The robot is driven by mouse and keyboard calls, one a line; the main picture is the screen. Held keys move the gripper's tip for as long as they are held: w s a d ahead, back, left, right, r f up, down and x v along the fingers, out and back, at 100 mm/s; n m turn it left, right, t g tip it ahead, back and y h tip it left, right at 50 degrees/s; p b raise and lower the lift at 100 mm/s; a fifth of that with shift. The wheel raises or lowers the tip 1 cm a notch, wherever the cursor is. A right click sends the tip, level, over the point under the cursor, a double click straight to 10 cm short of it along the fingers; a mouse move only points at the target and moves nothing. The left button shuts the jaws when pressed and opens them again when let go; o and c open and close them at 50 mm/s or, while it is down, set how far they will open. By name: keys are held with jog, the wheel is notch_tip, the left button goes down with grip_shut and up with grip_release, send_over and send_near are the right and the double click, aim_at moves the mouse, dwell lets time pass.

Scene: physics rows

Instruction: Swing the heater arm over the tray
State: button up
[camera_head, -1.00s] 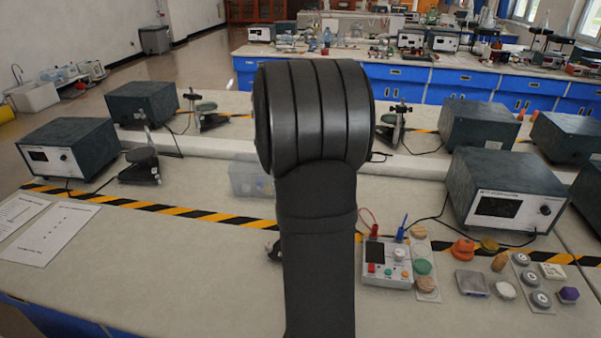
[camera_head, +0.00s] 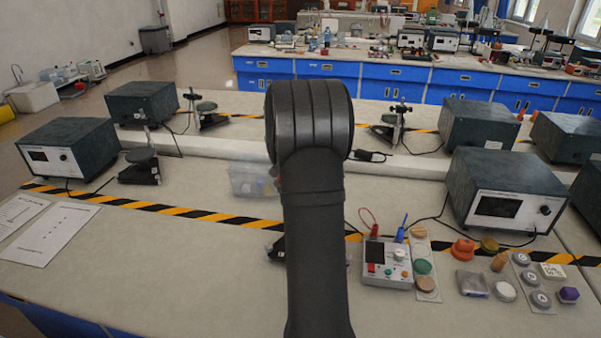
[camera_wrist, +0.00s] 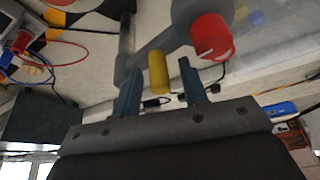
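In the wrist view my gripper (camera_wrist: 160,86) has two blue fingers standing apart. A short yellow peg (camera_wrist: 158,72) lies between them in the picture, with a gap on each side. Behind it is a grey arm (camera_wrist: 152,48), likely the heater arm, with a red knob (camera_wrist: 212,36) to the right. In the head view my black arm hides the gripper, the peg and most of this device. A dark piece (camera_head: 275,250) shows left of my arm; I cannot tell if it belongs to the device. I cannot clearly make out the tray.
A clear plastic box (camera_head: 250,181) stands behind my arm to the left. A meter box (camera_head: 387,264) with red and blue leads is close on the right, beside several small pucks and stoppers. Large instrument boxes (camera_head: 507,200) stand farther right.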

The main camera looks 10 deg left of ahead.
jog(key=shift+c, duration=0.2)
grip_shut()
jog(key=shift+s, duration=0.1)
jog(key=s+d+n+g+y, duration=0.2)
jog(key=s+d+n+y, duration=0.2)
jog(key=n, duration=1.1)
jog(key=shift+d+y, duration=0.5)
jog(key=shift+d, duration=0.25)
jog(key=shift+g, duration=0.3)
jog(key=shift+o, duration=0.2)
grip_release()
jog(key=shift+d, duration=0.1)
